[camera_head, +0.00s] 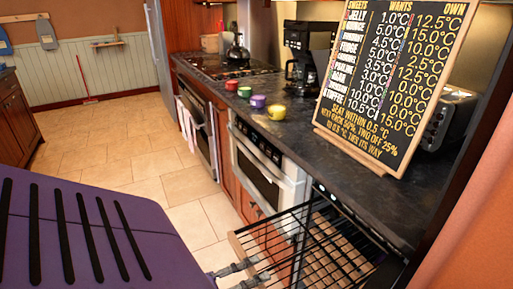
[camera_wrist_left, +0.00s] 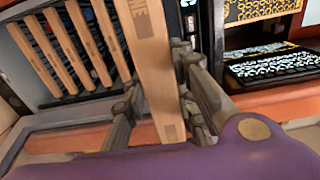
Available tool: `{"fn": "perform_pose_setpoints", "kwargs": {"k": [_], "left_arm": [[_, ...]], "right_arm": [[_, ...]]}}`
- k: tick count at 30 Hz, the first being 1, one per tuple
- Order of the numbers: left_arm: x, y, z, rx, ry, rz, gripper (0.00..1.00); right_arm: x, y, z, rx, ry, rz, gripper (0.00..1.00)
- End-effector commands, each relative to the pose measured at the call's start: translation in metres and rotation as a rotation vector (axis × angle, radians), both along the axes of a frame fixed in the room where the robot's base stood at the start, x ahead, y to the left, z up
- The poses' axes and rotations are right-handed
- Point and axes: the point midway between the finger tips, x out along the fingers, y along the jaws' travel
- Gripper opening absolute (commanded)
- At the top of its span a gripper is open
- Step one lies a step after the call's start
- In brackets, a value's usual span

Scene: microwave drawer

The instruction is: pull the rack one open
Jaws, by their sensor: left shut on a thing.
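A rack of black wires and pale wooden slats (camera_head: 322,262) sticks out of the counter front at the lower right. Its wooden front bar (camera_head: 236,243) is at its left end. In the left wrist view, a wooden bar (camera_wrist_left: 148,62) with dark lettering ending in "NE" runs between the fingers. My left gripper (camera_head: 242,274) is shut on this front bar; it also shows in the left wrist view (camera_wrist_left: 163,95). My purple arm covers the lower left of the head view. My right gripper is out of view.
The dark counter (camera_head: 290,140) holds several small coloured pots, a coffee maker (camera_head: 306,55) and a chalkboard (camera_head: 395,85). A white-fronted oven (camera_head: 268,172) is beside the rack. The tiled floor (camera_head: 135,155) is clear on the left.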

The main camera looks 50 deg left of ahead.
Motion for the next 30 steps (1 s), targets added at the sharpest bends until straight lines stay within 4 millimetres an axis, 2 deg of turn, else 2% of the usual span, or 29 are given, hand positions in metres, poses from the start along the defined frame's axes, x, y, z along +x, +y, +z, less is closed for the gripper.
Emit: {"fn": "perform_pose_setpoints", "kwargs": {"k": [3,4,8,17,20,23,30], "left_arm": [[0.000,0.000,0.000,0.001,0.000,0.000,0.00],[0.000,0.000,0.000,0.001,0.000,0.000,0.28],[0.000,0.000,0.000,0.001,0.000,0.000,0.45],[0.000,0.000,0.000,0.000,0.000,0.000,0.45],[-0.006,0.001,-0.001,0.000,0.002,0.001,0.45],[-0.020,0.003,-0.001,0.000,0.003,0.002,0.45],[-0.071,0.010,-0.001,-0.001,0.003,0.003,0.45]], "right_arm": [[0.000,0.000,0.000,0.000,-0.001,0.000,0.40],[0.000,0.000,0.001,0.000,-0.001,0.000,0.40],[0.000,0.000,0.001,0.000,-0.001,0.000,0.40],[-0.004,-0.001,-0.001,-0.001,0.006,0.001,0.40],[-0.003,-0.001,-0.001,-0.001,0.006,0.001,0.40],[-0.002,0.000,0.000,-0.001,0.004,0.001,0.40],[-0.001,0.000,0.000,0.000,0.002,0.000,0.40]]}}
